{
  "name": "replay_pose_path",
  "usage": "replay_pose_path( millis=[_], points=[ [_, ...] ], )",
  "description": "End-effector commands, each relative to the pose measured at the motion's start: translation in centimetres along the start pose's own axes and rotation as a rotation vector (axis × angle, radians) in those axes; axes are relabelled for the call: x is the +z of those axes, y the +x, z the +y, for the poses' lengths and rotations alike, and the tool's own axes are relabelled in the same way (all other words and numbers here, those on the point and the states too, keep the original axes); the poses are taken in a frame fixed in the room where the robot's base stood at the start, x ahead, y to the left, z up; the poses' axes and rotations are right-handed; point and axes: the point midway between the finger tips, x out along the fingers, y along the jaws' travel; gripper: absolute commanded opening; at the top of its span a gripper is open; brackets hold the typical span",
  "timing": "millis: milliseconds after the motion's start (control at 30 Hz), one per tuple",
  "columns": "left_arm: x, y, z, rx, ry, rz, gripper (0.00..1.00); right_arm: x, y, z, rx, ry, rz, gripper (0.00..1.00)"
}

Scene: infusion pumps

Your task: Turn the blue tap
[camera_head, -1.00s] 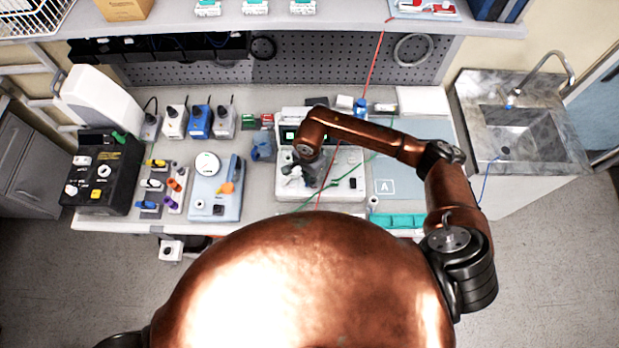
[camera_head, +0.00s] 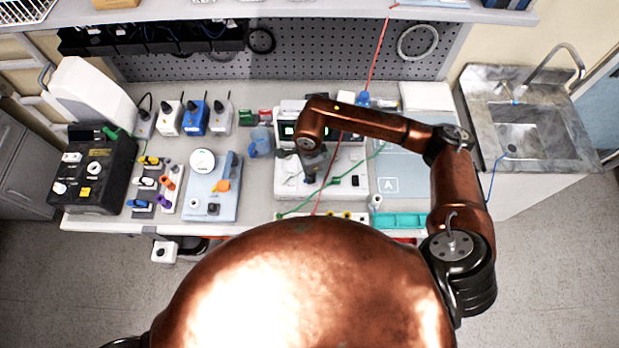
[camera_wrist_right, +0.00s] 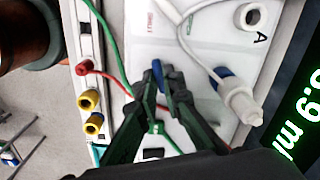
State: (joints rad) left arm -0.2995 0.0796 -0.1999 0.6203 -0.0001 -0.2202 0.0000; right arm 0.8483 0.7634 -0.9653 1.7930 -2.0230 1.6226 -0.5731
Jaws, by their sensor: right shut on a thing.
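The blue tap (camera_wrist_right: 159,76) shows in the right wrist view as a small blue piece between the fingertips, over a white panel. My right gripper (camera_wrist_right: 162,82) has its dark fingers closed in on it, one finger on each side. The fingers hide most of the tap's body. In the head view my right gripper (camera_head: 312,170) points down over the white pump unit (camera_head: 290,188), and the tap itself cannot be made out there. My left gripper is not in view.
A green line (camera_wrist_right: 118,60) and a red line (camera_wrist_right: 110,78) run close beside the fingers. A white connector with a blue collar (camera_wrist_right: 238,98) lies to the right. A blue-grey device (camera_head: 226,195) and a black box (camera_head: 100,175) stand left. A sink (camera_head: 525,130) is at right.

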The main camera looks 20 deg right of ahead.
Motion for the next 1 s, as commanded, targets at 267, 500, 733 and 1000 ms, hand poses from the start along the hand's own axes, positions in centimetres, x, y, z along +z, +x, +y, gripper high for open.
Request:
replay_pose_path(
  millis=[267,500,733,1000],
  points=[
    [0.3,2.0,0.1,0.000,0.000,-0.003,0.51,0.0,0.1,-0.1,-0.003,0.202,0.000,0.00],
    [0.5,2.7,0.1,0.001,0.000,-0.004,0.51,0.0,0.0,-0.1,-0.001,0.310,0.000,0.00],
    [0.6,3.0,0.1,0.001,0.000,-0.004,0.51,0.0,-0.1,-0.1,-0.002,0.353,0.000,0.00],
    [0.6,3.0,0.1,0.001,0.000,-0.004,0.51,0.0,-0.1,-0.1,-0.002,0.359,0.000,0.00]
  ],
)
